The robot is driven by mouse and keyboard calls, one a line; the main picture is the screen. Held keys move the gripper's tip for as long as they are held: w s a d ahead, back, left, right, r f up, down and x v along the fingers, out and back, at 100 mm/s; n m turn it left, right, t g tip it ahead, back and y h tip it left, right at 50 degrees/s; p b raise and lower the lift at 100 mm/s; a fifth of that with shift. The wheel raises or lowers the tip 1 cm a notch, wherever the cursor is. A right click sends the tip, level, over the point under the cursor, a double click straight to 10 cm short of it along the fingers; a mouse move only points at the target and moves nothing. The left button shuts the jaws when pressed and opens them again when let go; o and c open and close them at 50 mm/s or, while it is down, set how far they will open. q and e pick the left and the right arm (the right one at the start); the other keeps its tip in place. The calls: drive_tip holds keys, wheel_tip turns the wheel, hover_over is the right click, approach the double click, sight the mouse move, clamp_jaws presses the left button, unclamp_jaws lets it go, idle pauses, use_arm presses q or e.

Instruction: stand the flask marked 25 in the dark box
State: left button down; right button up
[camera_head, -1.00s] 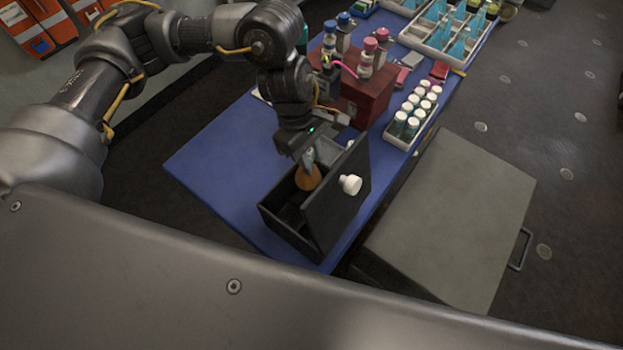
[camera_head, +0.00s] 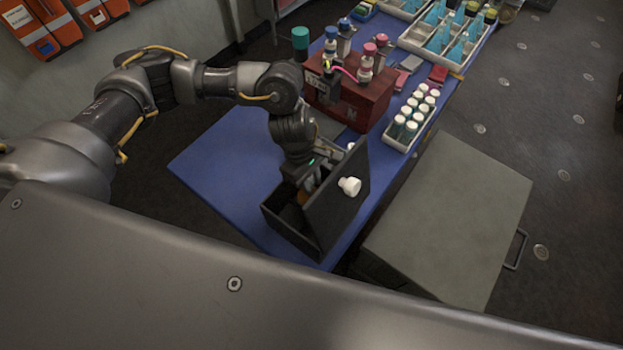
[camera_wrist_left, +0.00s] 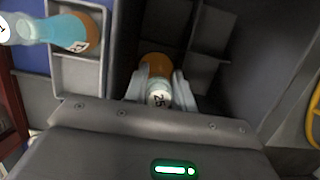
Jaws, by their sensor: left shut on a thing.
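The flask marked 25 (camera_wrist_left: 158,98) has a pale top with the number on it and an orange body. My left gripper (camera_wrist_left: 161,88) is shut on it, one finger on each side. In the head view, a little of the flask's orange (camera_head: 303,198) shows inside the dark box (camera_head: 283,232), below the gripper (camera_head: 312,183). The box's lid (camera_head: 343,208), with a white knob, stands open and hides part of the inside. In the wrist view the box has dividers (camera_wrist_left: 210,38) beside the flask. Whether the flask touches the floor is hidden. My right gripper is out of view.
A red box (camera_head: 352,103) and a rack of white-capped vials (camera_head: 408,128) stand behind. The blue table (camera_head: 215,170) is clear at left.

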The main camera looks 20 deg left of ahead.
use_arm(q)
drive_tip(key=c, duration=1.4)
unclamp_jaws()
drive_tip(key=shift+f, duration=0.1)
drive_tip(key=shift+c, duration=0.2)
drive_tip(key=shift+r, duration=0.55)
drive_tip(key=b+v, duration=0.3)
drive_tip(key=v, duration=0.8)
